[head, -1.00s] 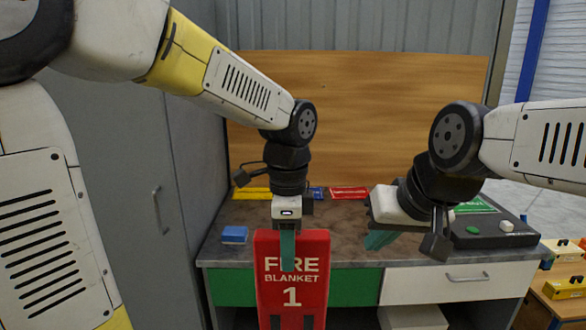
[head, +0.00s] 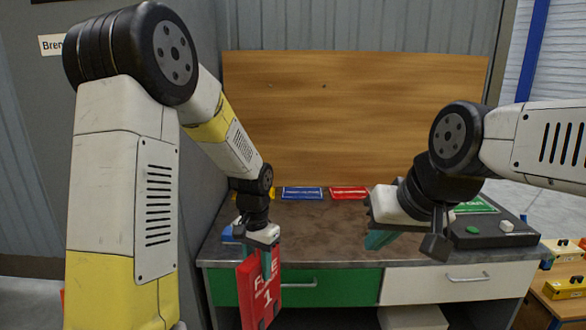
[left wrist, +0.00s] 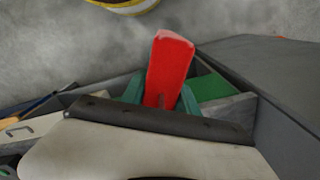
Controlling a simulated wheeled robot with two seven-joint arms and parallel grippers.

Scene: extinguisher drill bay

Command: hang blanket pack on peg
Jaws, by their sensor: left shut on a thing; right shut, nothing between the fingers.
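The blanket pack (head: 259,292) is a red flat pack with white lettering and a "1". My left gripper (head: 266,262) is shut on its upper part and holds it tilted in front of the bench's green drawer. In the left wrist view the pack (left wrist: 169,68) shows as a red block between the green fingers of my left gripper (left wrist: 160,97). My right gripper (head: 380,239) is shut and empty above the bench's right part. A wooden back board (head: 355,115) stands behind the bench. I cannot make out a peg for certain; small dark marks show on the board.
A dark box with buttons (head: 490,231) stands at the right. A grey cabinet wall is at the left.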

